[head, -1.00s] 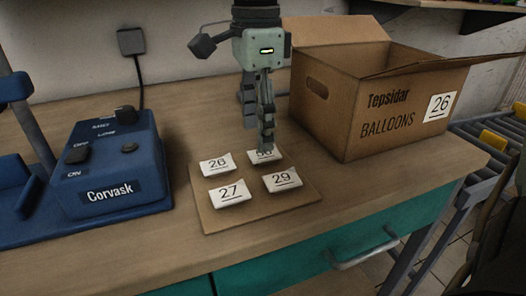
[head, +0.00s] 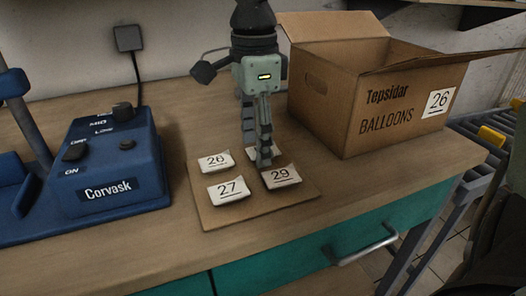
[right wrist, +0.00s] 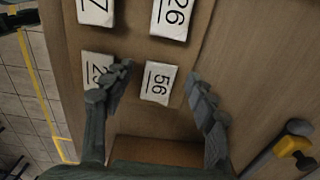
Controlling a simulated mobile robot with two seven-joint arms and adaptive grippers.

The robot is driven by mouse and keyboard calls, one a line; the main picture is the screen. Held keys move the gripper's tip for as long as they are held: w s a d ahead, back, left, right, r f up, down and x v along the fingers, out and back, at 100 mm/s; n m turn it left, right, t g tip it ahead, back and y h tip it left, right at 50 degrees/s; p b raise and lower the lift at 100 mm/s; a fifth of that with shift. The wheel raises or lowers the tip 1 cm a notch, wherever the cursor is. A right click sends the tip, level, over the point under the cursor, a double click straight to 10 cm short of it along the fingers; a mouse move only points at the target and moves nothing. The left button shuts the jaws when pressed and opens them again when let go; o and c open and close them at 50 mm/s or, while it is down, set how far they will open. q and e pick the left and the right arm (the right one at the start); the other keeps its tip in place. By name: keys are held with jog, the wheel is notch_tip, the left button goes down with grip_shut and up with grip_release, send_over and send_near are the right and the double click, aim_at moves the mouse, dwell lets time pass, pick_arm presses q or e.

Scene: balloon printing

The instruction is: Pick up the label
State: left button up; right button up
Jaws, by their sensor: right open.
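Four labels lie in two rows on a brown board (head: 212,219): 26 (head: 216,161), 27 (head: 228,190), 29 (head: 281,176) and a back right one. In the right wrist view that one reads 56 (right wrist: 158,83). My right gripper (head: 265,160) is open and points down over the back right label, hiding much of it in the head view. In the right wrist view the label 56 lies between the spread fingers (right wrist: 160,80), with gaps on both sides. One finger covers part of the label 29 (right wrist: 98,72). My left gripper is out of view.
An open cardboard box (head: 345,115) marked 26 stands right of the board. A blue Corvask machine (head: 110,165) stands at the left. The table's front edge runs above green drawers (head: 290,255). In the right wrist view a yellow and dark object (right wrist: 290,147) lies at lower right.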

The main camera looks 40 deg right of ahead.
jog(key=shift+f, duration=0.15)
dwell(0.4)
jog(key=c, duration=0.8)
